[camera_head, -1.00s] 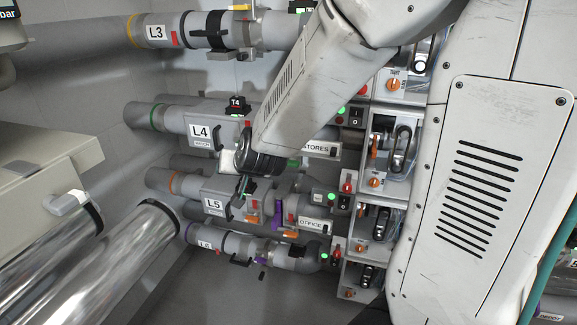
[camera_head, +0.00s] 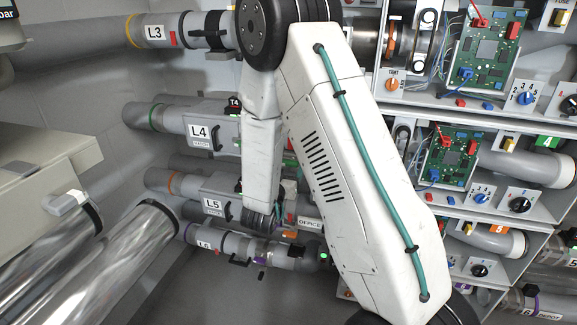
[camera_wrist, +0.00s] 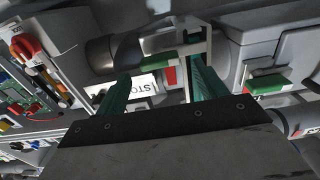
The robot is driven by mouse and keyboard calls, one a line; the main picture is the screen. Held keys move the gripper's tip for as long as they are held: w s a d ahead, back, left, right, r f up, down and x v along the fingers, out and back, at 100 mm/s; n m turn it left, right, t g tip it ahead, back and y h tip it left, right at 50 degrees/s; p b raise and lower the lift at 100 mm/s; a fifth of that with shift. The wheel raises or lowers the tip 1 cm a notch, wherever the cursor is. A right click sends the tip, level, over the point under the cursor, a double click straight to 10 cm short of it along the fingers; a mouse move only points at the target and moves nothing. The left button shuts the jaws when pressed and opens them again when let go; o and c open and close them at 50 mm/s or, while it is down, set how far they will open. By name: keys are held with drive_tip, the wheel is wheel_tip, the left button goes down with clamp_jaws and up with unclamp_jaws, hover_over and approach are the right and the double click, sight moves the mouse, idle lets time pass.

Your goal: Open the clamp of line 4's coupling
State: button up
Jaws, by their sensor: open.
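In the head view the line 4 pipe (camera_head: 170,117) carries the L4 plate (camera_head: 200,131), and my forearm hides its coupling. In the wrist view a green bar (camera_wrist: 168,60) sits in a grey frame by a red tab (camera_wrist: 170,77) and an upside-down label beginning STO (camera_wrist: 135,89). This looks like the line 4 coupling clamp. My gripper (camera_wrist: 160,68) is open, its two green fingers spread to either side of the bar. I cannot tell whether they touch it. In the head view only the end of my gripper (camera_head: 279,214) shows.
Line 3 (camera_head: 155,32) runs above, line 5 (camera_head: 213,206) and line 6 (camera_head: 205,245) below. Another green lever (camera_wrist: 266,84) is at the right in the wrist view. Circuit boards (camera_head: 488,47) and knob panels stand at the right. The floor lower centre is clear.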

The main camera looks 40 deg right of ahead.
sight(289, 164)
drive_tip(key=shift+x, duration=1.55)
drive_tip(key=c, duration=1.4)
